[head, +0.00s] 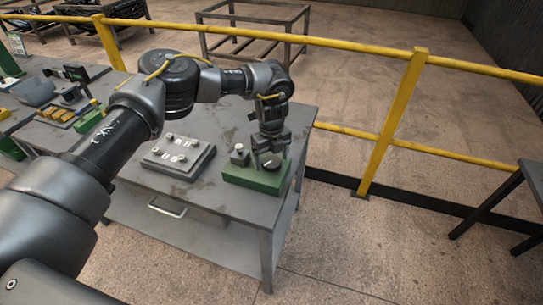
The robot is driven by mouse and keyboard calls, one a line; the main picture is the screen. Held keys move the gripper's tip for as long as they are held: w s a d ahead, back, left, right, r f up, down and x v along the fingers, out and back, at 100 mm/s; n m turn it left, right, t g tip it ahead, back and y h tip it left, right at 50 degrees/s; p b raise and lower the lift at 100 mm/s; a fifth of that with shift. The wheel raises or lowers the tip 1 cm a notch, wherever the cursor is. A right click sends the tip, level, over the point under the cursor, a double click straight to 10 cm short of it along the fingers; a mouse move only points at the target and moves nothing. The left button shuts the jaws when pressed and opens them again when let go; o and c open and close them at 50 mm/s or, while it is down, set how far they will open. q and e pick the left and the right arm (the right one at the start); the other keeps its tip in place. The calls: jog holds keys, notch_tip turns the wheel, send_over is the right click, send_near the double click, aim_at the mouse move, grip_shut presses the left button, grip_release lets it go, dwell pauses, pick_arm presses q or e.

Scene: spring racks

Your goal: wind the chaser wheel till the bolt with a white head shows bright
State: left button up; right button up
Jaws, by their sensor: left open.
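My left gripper (270,150) points down, open, over the green block (245,177) at the right end of the grey workbench. A round dark wheel-like part (271,164) with a pale mark sits on the block, between or just below the fingers; I cannot tell if they touch it. A small dark post (239,154) stands on the block to its left. A grey plate (164,169) with several pale-headed bolts lies left of the block. The heads are too small to tell which is the white one or whether any shows bright. My right gripper is not in view.
The grey workbench (215,215) has bare room between the plate and its front edge. A yellow railing (395,115) runs behind it. Trays with yellow parts (62,114) are at the left. A dark table (520,190) stands at the far right.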

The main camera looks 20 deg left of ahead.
pick_arm(q)
jog(key=shift+f, duration=0.2)
jog(key=shift+c, duration=0.2)
jog(key=c, duration=0.9)
